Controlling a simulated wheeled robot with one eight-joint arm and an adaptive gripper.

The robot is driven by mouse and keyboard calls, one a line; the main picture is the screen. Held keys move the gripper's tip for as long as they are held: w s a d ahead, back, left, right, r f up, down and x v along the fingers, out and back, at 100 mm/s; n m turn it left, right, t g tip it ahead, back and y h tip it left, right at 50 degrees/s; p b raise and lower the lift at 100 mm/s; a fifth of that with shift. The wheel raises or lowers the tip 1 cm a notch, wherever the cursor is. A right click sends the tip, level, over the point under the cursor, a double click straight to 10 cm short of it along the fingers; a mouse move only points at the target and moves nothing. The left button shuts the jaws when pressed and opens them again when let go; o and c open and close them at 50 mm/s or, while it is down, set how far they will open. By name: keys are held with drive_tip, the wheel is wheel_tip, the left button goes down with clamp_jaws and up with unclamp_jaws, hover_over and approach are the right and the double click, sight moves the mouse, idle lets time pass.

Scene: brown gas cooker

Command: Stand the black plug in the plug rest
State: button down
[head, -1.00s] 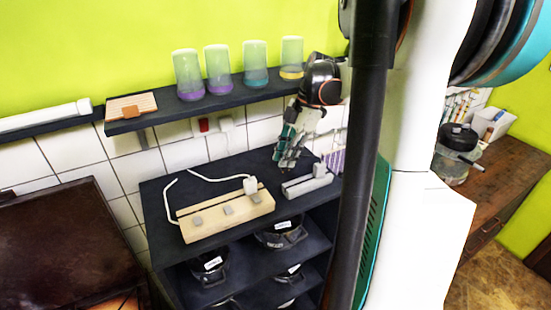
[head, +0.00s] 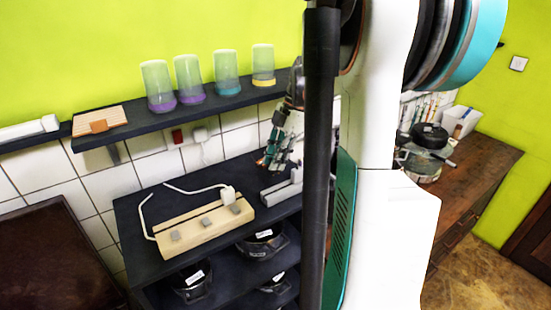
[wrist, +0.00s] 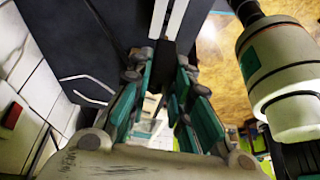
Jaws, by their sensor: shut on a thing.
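My gripper (head: 268,164) is over the back right of the dark shelf top. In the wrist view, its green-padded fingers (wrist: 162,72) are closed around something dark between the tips. I take this to be the black plug, but it blends with the dark surface behind and its outline is unclear. A grey slotted block (head: 280,190), probably the plug rest, lies on the shelf top just in front of the gripper. Its right end is hidden behind my dark column. Two pale bars (wrist: 167,18) at the top of the wrist view look like part of it.
A wall shelf (head: 190,108) with several tumblers hangs above. Black pots (head: 262,240) stand on the lower shelves. A wall socket (head: 200,134) is behind.

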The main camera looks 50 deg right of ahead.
sight(276, 172)
drive_tip(key=shift+f, duration=0.1)
drive_tip(key=shift+f+b, duration=1.85)
drive_tip(key=shift+f, duration=0.6)
drive_tip(key=shift+f+b, duration=0.9)
drive_tip(key=shift+f, duration=0.3)
drive_tip(key=c, duration=1.4)
unclamp_jaws()
drive_tip(key=v, duration=1.2)
